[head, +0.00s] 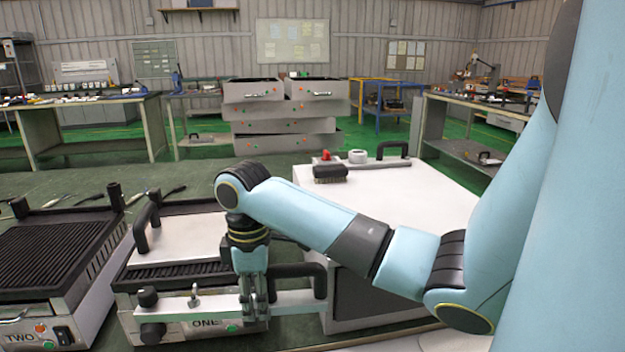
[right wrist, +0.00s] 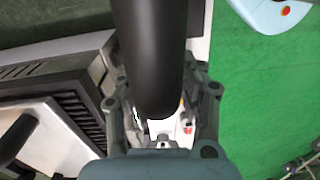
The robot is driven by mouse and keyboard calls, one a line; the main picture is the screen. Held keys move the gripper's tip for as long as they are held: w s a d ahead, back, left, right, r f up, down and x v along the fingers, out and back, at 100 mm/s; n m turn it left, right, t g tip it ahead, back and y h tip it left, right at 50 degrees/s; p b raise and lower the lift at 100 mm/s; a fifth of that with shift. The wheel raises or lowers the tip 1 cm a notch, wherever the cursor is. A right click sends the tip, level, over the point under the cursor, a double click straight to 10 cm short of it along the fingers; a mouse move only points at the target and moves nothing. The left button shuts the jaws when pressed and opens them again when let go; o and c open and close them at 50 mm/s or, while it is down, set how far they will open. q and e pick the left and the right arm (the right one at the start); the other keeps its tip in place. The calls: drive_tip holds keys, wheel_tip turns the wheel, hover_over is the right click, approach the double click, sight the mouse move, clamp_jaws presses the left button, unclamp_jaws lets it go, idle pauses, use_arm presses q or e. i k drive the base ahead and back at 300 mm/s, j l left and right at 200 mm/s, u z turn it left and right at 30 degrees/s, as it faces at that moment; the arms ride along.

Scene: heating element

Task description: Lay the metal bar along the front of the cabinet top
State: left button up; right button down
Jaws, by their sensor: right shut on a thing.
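The metal bar (head: 289,299) is a long, flat pale strip with a black arched handle (head: 297,270). It lies roughly level in the head view, across the front of the grill marked ONE and the lower front of the white cabinet (head: 420,200). My right gripper (head: 253,305) points down and is shut on the bar's handle. In the right wrist view the black handle (right wrist: 150,50) sits between the fingers. Contact between the bar and the grill or cabinet cannot be told. My left gripper is out of view.
Grill TWO (head: 50,255) stands left. Stacked drawers (head: 283,127) stand behind.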

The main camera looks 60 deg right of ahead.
sight(415, 217)
drive_tip(key=k+l, duration=1.1)
drive_tip(key=l, duration=0.2)
drive_tip(key=k+l, duration=0.55)
drive_tip(key=l, duration=0.15)
